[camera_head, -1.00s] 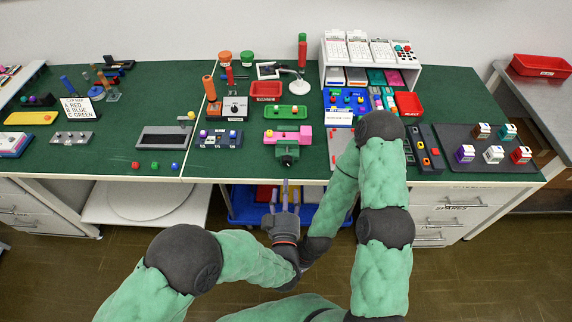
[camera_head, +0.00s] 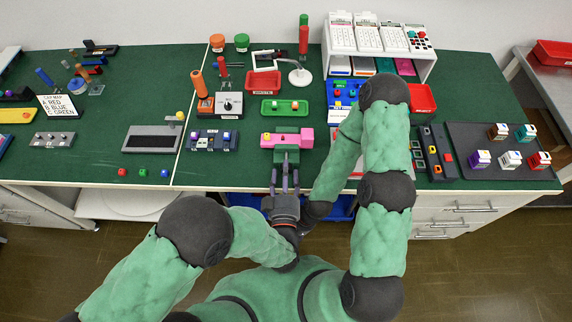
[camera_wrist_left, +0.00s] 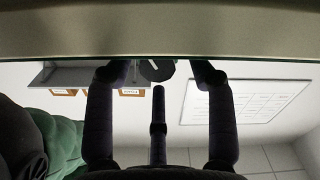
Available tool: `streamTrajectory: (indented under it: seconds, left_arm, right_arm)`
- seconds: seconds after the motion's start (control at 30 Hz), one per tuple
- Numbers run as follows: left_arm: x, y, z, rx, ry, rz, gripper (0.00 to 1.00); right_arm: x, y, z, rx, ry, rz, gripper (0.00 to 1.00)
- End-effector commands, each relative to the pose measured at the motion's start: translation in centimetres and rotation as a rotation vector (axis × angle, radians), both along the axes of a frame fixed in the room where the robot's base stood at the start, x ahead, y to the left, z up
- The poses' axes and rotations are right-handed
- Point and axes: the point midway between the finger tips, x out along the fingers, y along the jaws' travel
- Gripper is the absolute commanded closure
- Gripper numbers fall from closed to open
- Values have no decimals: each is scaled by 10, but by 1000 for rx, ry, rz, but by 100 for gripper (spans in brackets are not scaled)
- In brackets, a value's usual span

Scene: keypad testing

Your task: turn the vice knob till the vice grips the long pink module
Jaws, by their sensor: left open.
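The long pink module (camera_head: 293,139) lies crosswise at the far end of the green vice (camera_head: 286,157), near the table's front edge. Whether the vice jaws touch it is too small to tell. My left gripper (camera_head: 285,178) is open in front of the vice, its fingers pointing at the vice's near end. The vice knob is hidden in the head view. In the left wrist view a dark round part (camera_wrist_left: 157,70), which looks like the knob, shows between the spread outer fingers of my left gripper (camera_wrist_left: 160,80). My right gripper is not visible; its forearm ends behind my left wrist.
A green tray block (camera_head: 284,108) lies behind the module. A blue keypad module (camera_head: 212,140) and a dial box (camera_head: 229,104) stand to the left. My right arm crosses the table right of the vice. A dark mat (camera_head: 490,140) with several cubes lies farther right.

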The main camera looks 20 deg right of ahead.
Motion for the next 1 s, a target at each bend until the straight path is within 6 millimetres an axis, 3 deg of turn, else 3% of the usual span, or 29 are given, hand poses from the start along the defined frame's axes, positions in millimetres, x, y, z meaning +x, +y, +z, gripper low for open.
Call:
streamTrajectory:
  seconds: [0.27,0.43,0.47,0.73,1.0]
  left_arm:
    - [0,0,0,0,0,0,48]
    - [0,1,0,0,0,1,96]
    - [0,1,0,-1,0,2,98]
    - [1,1,2,49,-17,6,98]
    - [1,0,4,306,-92,10,98]
  right_arm:
    - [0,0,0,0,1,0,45]
    - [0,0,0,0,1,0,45]
    - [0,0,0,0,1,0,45]
    - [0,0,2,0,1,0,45]
    - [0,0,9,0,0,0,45]
